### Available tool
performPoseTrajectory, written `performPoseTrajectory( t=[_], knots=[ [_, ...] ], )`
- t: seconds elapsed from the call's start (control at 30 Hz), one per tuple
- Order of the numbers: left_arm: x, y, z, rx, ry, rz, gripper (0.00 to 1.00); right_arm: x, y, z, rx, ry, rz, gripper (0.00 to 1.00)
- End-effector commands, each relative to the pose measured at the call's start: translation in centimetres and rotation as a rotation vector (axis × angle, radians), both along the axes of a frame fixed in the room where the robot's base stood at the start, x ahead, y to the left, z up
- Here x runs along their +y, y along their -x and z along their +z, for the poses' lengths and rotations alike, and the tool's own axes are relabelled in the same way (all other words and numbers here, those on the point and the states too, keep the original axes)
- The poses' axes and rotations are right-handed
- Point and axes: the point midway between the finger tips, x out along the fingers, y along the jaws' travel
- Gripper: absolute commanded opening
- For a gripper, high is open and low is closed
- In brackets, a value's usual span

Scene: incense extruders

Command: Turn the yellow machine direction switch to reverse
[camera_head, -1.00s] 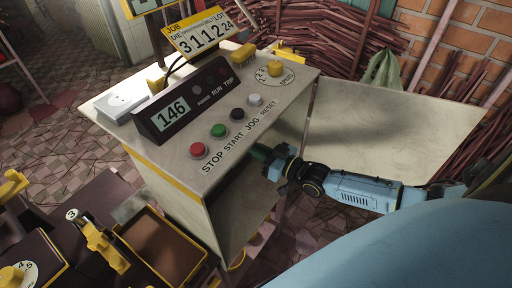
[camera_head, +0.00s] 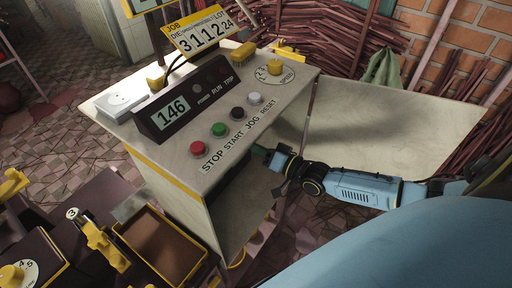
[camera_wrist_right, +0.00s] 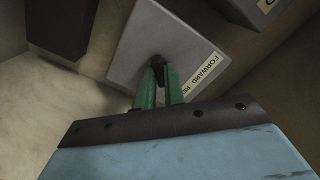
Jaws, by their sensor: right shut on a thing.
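The direction switch (camera_wrist_right: 156,61) is a small black knob on a light grey box (camera_wrist_right: 150,35) in the right wrist view. A label reading "FORWARD" and the start of a second word (camera_wrist_right: 205,72) lies beside it, partly covered by my gripper. My right gripper (camera_wrist_right: 158,75) has its green fingers shut on the knob. In the head view my right gripper (camera_head: 262,152) reaches into the open side of the cream machine with yellow trim (camera_head: 150,160), below its button panel. The switch is hidden there. My left gripper is not in view.
The panel above carries red (camera_head: 197,148), green (camera_head: 219,129), black and white buttons, a yellow speed knob (camera_head: 274,68) and a display (camera_head: 170,112). A pale sheet (camera_head: 400,130) stands out behind my right arm. A dark machine with a tray (camera_head: 160,245) is at lower left.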

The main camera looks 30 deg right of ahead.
Motion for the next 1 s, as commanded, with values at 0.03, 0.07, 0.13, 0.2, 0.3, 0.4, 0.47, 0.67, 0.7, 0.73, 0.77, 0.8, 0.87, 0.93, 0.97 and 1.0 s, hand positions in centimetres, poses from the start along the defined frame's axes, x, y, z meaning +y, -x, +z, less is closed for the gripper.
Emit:
performPoseTrajectory(
  t=[0.03, 0.07, 0.13, 0.2, 0.3, 0.4, 0.47, 0.67, 0.7, 0.73, 0.77, 0.8, 0.87, 0.93, 0.97, 1.0],
  knots=[
    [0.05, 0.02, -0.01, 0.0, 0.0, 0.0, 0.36, 0.02, 0.05, -0.08, 0.005, -0.006, 0.001, 0.0],
    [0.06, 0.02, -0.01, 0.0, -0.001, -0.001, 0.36, 0.02, 0.05, -0.08, 0.005, -0.008, 0.001, 0.0],
    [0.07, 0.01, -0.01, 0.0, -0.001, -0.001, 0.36, 0.02, 0.05, -0.08, 0.007, -0.011, 0.001, 0.0],
    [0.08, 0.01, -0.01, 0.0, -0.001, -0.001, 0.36, 0.02, 0.05, -0.08, 0.007, -0.012, 0.001, 0.0],
    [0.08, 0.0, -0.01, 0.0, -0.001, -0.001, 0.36, 0.02, 0.05, -0.08, 0.007, -0.012, 0.001, 0.0],
    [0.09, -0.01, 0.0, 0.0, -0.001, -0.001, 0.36, 0.02, 0.05, -0.08, 0.007, -0.012, 0.001, 0.0],
    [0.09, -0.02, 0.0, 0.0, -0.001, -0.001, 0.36, 0.02, 0.05, -0.08, 0.007, -0.012, 0.001, 0.0],
    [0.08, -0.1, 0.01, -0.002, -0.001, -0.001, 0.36, 0.01, 0.04, -0.06, 0.006, -0.011, 0.0, 0.33],
    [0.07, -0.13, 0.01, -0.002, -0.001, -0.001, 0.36, 0.03, 0.03, -0.05, 0.006, -0.011, 0.0, 0.33],
    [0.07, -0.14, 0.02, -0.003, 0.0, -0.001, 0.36, 0.02, 0.03, -0.04, 0.006, -0.011, 0.0, 0.33],
    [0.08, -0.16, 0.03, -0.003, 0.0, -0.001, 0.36, 0.02, 0.03, -0.04, 0.005, -0.011, 0.001, 0.33],
    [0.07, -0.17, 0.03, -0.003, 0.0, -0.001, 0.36, 0.01, 0.03, -0.04, 0.005, -0.011, 0.001, 0.33],
    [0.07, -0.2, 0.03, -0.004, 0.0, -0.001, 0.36, 0.01, 0.02, -0.03, 0.005, -0.01, 0.001, 0.33],
    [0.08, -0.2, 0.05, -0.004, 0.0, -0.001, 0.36, -0.04, 0.13, -0.03, 0.006, -0.01, 0.0, 0.33],
    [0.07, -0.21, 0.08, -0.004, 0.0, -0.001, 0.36, -0.1, 0.24, -0.04, 0.006, -0.01, 0.0, 0.33],
    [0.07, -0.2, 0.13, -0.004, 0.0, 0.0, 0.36, -0.21, 0.48, -0.05, 0.006, -0.009, -0.001, 0.33]
  ],
)
